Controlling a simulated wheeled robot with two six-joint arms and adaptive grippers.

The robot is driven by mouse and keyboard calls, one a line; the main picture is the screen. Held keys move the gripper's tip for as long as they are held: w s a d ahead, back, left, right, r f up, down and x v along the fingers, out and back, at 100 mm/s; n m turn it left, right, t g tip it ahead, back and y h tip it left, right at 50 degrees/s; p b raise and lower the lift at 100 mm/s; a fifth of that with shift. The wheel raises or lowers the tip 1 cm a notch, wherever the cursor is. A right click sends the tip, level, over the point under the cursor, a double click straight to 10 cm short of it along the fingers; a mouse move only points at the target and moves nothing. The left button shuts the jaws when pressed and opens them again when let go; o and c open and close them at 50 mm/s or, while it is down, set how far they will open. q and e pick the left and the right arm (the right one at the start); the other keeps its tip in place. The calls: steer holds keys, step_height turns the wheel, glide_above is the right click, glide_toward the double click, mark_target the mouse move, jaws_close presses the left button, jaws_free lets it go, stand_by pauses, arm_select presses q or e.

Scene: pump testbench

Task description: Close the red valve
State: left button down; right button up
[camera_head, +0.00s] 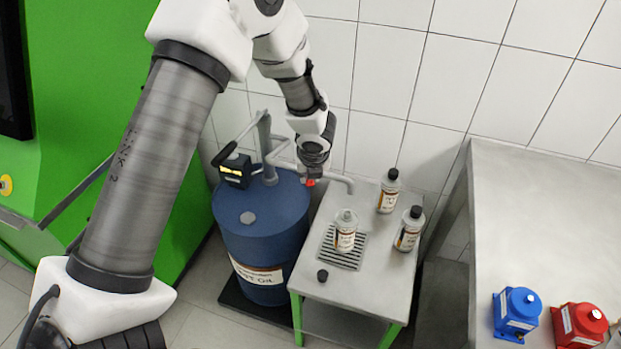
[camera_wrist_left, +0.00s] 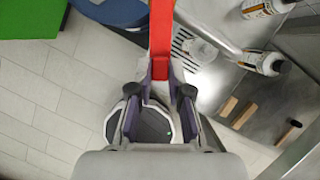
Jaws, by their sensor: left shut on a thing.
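The red valve (camera_head: 310,182) is a small patch in the head view, at the pipe (camera_head: 335,182) above the small table. My left gripper (camera_head: 309,174) covers most of it. In the left wrist view the valve is a long red handle (camera_wrist_left: 161,30), running from the top edge down to the gripper. My left gripper (camera_wrist_left: 160,74) is shut on the handle's near end, with a finger on each side. The valve's joint to the pipe is hidden. My right gripper is in neither view.
A blue oil barrel (camera_head: 262,225) stands left of a small metal table (camera_head: 320,300) with a drain grate, several bottles including one on the grate (camera_head: 345,232), and a black cap (camera_head: 322,275). A blue pump (camera_head: 517,312) and red pump (camera_head: 580,325) stand on the right bench.

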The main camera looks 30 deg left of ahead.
arm_select(q)
steer(key=shift+s+a+f+m+t+h+b, duration=0.15)
steer(key=shift+s+a+m+h, duration=0.3)
steer(key=shift+m, duration=0.5)
steer(key=shift+s+a+m+t+h+b, duration=0.1)
steer(key=shift+s+a+m+h, duration=0.15)
steer(key=shift+a+m, duration=0.55)
steer(key=shift+s+a+f+m+t+h+b, duration=0.15)
steer(key=shift+s+a+m+h, duration=0.2)
steer(key=shift+m, duration=0.7)
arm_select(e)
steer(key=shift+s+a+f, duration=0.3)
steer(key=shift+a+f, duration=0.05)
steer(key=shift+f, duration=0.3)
arm_select(q)
steer(key=c, duration=1.1)
jaws_free()
steer(key=shift+a, duration=0.1)
steer(key=shift+w, duration=0.15)
steer(key=shift+r, duration=0.1)
steer(key=v, duration=1.2)
